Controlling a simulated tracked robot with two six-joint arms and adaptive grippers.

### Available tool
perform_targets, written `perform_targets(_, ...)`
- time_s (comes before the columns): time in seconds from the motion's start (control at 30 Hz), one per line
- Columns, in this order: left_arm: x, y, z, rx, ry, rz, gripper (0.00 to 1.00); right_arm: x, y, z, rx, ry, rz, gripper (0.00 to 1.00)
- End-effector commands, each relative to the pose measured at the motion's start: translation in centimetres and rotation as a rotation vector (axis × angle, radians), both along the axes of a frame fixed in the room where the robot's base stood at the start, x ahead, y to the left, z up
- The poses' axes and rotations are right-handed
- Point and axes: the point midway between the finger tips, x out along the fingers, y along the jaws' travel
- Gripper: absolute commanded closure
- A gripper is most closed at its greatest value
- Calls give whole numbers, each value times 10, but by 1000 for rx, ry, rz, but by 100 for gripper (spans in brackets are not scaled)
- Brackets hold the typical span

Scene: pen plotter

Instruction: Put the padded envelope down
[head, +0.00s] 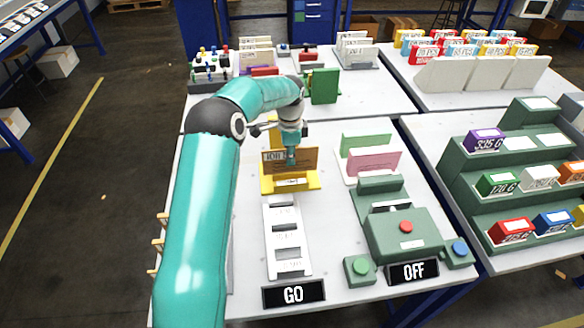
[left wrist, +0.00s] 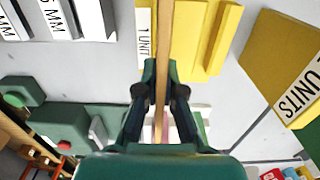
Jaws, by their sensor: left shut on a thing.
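The padded envelope (head: 305,160) is a flat brown piece standing upright at the yellow holder (head: 290,184) in the middle of the bench. My left gripper (head: 291,155) is over it and shut on its upper part. In the left wrist view the envelope (left wrist: 165,50) shows edge-on as a thin tan strip between the two fingertips (left wrist: 163,88). The yellow holder (left wrist: 205,35) lies along it there, with a white "1 UNIT" label. I cannot tell whether the envelope's lower edge rests in the holder. My right gripper is not in view.
A white slotted rack (head: 286,240) stands in front of the holder. A green machine (head: 405,238) with a red button and a pink and green card stand (head: 370,160) are to the right. A green board (head: 324,86) stands behind. GO (head: 293,294) and OFF (head: 413,271) signs line the front.

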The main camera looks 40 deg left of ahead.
Motion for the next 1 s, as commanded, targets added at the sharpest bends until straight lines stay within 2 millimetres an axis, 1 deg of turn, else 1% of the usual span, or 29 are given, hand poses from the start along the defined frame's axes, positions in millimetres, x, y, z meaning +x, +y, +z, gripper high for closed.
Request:
perform_targets(0.17, 0, 0, -12, -1, 2, 0, 100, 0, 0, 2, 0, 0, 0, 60)
perform_targets(0.3, -1, 0, -32, -1, 3, 1, 100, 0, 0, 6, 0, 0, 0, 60)
perform_targets(0.43, 0, 0, -46, 0, 1, -1, 100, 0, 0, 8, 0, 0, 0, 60)
perform_targets(0.8, 0, 0, -51, 1, -1, -1, 100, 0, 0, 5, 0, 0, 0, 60)
perform_targets(0.83, 0, 0, -50, 1, -1, -1, 89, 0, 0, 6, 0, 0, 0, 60)
perform_targets(0.9, 0, 0, -50, 1, -1, -1, 77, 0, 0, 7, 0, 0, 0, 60)
perform_targets(0.97, 1, 0, -50, 1, -1, -1, 69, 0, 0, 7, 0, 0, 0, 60)
perform_targets(1.0, 1, 0, -50, 1, -1, -2, 69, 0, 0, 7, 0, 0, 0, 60)
